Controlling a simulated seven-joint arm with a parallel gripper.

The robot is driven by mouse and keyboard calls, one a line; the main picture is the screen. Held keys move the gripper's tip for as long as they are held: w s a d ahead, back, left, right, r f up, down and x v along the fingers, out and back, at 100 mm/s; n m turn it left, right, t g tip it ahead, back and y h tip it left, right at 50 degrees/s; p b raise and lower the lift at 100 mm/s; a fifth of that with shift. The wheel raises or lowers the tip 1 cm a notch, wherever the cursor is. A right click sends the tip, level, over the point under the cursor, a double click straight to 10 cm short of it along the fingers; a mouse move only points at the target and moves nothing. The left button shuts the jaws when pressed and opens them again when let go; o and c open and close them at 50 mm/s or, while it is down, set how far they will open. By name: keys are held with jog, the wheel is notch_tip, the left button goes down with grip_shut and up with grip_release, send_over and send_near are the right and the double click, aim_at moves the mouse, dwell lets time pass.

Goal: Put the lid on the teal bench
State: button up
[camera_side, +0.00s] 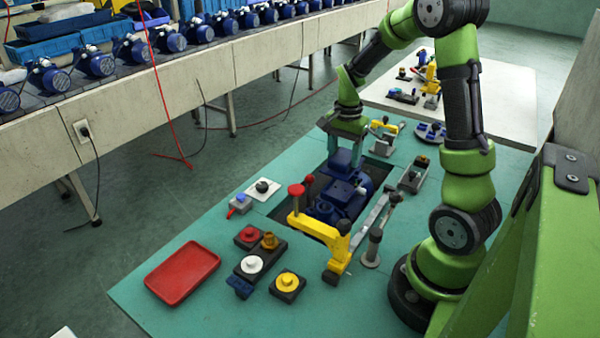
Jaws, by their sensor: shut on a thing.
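My gripper (345,143) points down over the far end of a blue pump (335,203), which sits in a dark recess in the teal bench (205,228). It is shut on a dark blue piece (342,160), which looks like the lid. The fingers and arm partly hide this piece. I cannot tell whether it touches the pump body below it. Bare bench top shows around the red tray and along the front left edge.
A yellow clamp (318,228) with a red knob crosses the pump's near side. A grey lever clamp (376,215) stands at its right. A red tray (183,272), knob blocks (252,264) and a yellow-knob block (287,284) lie nearer. A conveyor (180,88) carries several pumps behind.

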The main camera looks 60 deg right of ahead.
jog(key=w+d+f, duration=0.1)
jog(key=w+d, duration=0.1)
jog(key=w, duration=1.5)
jog(key=shift+d+f, duration=0.2)
jog(key=shift+f, duration=3.15)
jog(key=shift+f, duration=0.15)
jog(key=o, duration=1.2)
jog(key=shift+c, duration=0.2)
notch_tip(320, 180, up, 6)
